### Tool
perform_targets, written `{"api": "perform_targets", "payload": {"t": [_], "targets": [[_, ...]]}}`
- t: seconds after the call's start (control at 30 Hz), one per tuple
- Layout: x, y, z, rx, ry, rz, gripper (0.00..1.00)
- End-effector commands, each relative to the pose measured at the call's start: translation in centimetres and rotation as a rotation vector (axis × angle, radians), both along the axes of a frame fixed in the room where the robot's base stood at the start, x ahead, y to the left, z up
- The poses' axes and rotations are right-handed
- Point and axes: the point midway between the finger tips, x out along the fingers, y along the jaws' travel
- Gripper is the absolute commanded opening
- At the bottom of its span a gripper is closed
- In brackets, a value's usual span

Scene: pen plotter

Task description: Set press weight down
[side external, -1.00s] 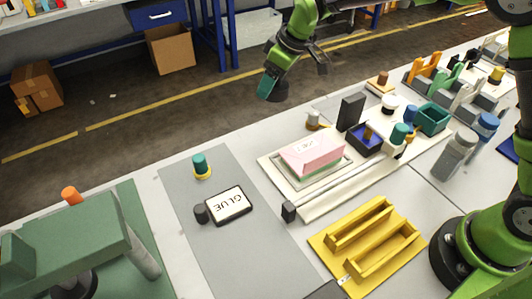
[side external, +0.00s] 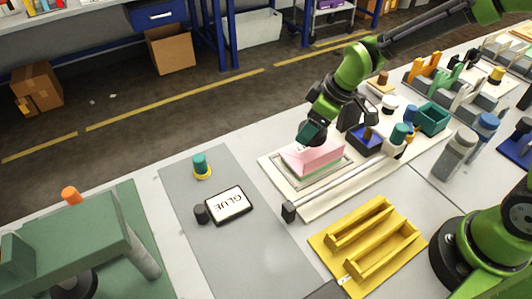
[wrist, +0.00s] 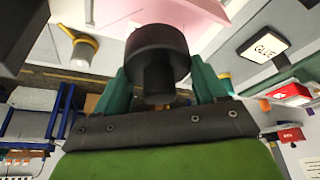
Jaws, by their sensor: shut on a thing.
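My gripper (side external: 311,129) is over the back edge of the pink block (side external: 316,158), with its fingers pointing down. In the wrist view, its two teal fingers are shut on the press weight (wrist: 157,50), a dark round piece with a wide head and narrower stem. The pink block also shows beyond the weight (wrist: 175,10). The block has a pale label on top and lies on a light framed plate (side external: 282,182). I cannot tell whether the weight touches the block; the fingers partly hide the weight in the side view.
A dark blue tray (side external: 367,140) and a teal bin (side external: 433,119) stand to the right. A rail (side external: 345,182) runs in front of the block. A yellow slotted tray (side external: 368,245) is at the front. A GLUE pad (side external: 229,205) lies on the grey mat at left.

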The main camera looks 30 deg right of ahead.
Motion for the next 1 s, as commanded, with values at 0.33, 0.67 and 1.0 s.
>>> {"api": "perform_targets", "payload": {"t": [0.33,0.67,1.0], "targets": [[0.1,0.0,-3.6,0.001,-0.003,-0.001,0.03],[0.1,0.0,-3.9,0.001,-0.005,-0.001,0.03],[0.0,0.0,-4.3,0.001,-0.001,-0.001,0.96]]}}
